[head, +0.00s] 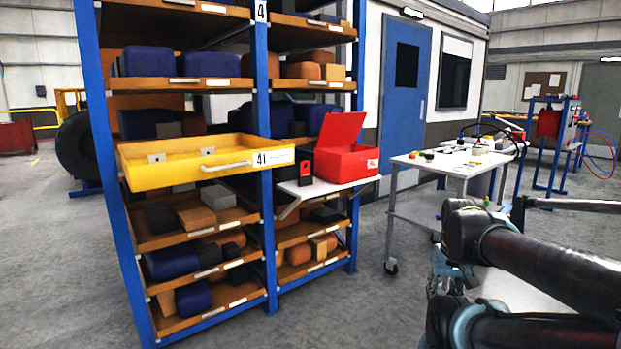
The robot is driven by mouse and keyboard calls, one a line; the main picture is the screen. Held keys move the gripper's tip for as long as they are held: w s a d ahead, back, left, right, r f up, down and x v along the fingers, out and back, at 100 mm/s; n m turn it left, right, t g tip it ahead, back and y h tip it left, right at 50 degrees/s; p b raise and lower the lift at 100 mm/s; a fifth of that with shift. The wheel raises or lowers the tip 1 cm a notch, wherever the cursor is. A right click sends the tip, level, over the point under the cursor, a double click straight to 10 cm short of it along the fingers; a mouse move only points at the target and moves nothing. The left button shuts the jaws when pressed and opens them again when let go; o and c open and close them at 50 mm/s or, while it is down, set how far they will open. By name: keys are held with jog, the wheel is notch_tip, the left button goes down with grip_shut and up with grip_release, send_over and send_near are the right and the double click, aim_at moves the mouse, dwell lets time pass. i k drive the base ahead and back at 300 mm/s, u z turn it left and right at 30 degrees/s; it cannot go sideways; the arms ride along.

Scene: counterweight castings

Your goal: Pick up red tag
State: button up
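A small upright red and black piece (305,173) stands on a white side shelf (328,186), just left of an open red box (346,164). It may be the red tag, but it is too small to be sure. The red box has its lid raised, and its inside is hidden from this angle. My arm (545,262) crosses the right foreground, well to the right of the shelf. I cannot make out my gripper in this view.
A blue-framed rack (95,130) holds several blue, brown and black castings. A yellow drawer (200,162) marked 41 sticks out left of the red box. A wheeled white table (440,166) with small items stands right. Grey floor (370,310) in front is clear.

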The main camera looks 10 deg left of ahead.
aim_at(304, 172)
jog(key=z, duration=0.05)
jog(key=i, duration=1)
jog(key=u, duration=0.05)
